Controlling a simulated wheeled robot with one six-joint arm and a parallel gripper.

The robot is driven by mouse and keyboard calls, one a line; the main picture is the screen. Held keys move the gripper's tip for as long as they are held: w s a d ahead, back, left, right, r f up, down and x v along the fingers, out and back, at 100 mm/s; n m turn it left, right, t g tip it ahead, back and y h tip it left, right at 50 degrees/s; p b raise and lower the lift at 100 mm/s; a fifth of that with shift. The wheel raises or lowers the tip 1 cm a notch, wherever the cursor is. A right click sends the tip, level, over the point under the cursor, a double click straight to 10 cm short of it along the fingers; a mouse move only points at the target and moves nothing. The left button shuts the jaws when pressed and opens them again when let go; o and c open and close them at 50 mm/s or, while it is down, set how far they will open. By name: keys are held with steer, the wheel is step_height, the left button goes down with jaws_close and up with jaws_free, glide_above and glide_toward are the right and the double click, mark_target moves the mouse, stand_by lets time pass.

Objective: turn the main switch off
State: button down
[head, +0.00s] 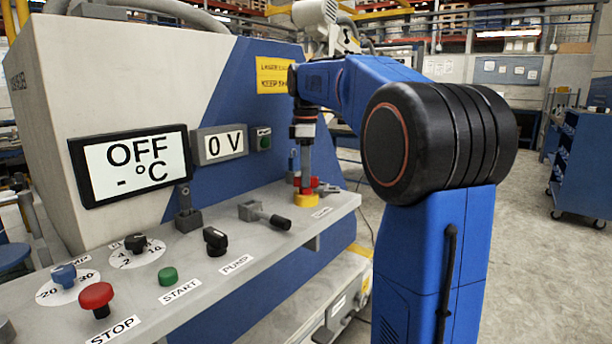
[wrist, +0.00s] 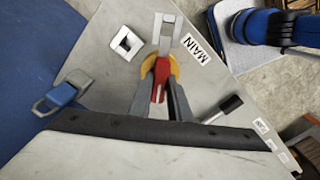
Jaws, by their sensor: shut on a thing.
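The main switch has a red handle on a round yellow base (head: 306,200). It sits near the far right end of the grey control panel (head: 230,240). In the wrist view the red handle (wrist: 160,80) stands between my finger pads, with the yellow base (wrist: 147,66) showing around it and the MAIN label (wrist: 195,48) beside it. My gripper (head: 306,182) points down onto the switch and is shut on the red handle. The fingers hide part of the handle, and I cannot tell its on or off position.
A lever with a black grip (head: 266,215) lies close to the switch. The panel also bears a pump knob (head: 215,241), a green START button (head: 168,275) and a red STOP button (head: 97,297). The displays read OFF (head: 132,165) and 0 V (head: 220,145).

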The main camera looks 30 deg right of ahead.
steer(key=n, duration=0.5)
steer(key=shift+n, duration=0.3)
steer(key=n, duration=0.5)
steer(key=shift+n, duration=0.3)
steer(key=c, duration=1.6)
jaws_free()
steer(key=shift+c, duration=0.2)
step_height(320, 180, up, 17)
steer(key=shift+r, duration=0.2)
